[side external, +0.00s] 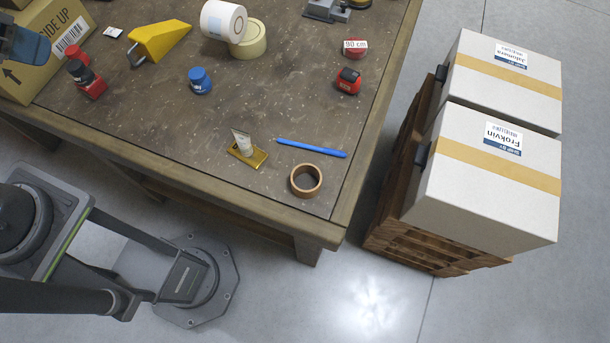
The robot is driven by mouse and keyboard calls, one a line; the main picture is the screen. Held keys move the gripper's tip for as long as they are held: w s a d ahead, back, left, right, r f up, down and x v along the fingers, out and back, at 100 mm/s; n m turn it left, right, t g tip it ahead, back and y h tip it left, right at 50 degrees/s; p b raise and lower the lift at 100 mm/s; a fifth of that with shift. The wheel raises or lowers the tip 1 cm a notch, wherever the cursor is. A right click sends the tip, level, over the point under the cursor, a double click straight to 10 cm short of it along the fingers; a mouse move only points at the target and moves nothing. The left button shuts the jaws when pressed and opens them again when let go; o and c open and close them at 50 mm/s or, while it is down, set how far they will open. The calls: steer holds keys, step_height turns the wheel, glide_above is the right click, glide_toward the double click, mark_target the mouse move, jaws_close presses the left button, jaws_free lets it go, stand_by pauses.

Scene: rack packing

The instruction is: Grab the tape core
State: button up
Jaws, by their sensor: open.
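The tape core (306,180), a brown cardboard ring, lies flat on the wooden workbench (210,130) near its front right corner. Its round opening faces up, and its inside looks dark and empty. Nothing touches it. My gripper cannot be made out in this view; parts of my arm show at the lower left, well away from the ring.
A blue pen (312,148) and a gold stand with a small tube (246,155) lie close to the ring. Tape rolls (248,40), a yellow dispenser (158,42), a blue jar (200,80) and a red tape measure (349,81) stand farther back. White boxes (480,200) sit right.

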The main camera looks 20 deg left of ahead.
steer(key=shift+o, duration=0.3)
steer(key=o, duration=0.8)
steer(key=shift+o, duration=0.2)
steer(key=w+d+m+g+h, duration=0.1)
steer(key=w+d+m+g, duration=0.1)
steer(key=w+d+m, duration=0.55)
steer(key=m+g+y, duration=0.1)
steer(key=m+g, duration=0.3)
steer(key=m, duration=0.4)
glide_above(303, 184)
step_height(303, 184, down, 17)
step_height(303, 184, down, 8)
steer(key=shift+d+f, duration=0.1)
steer(key=shift+d, duration=0.05)
steer(key=shift+f, duration=3.05)
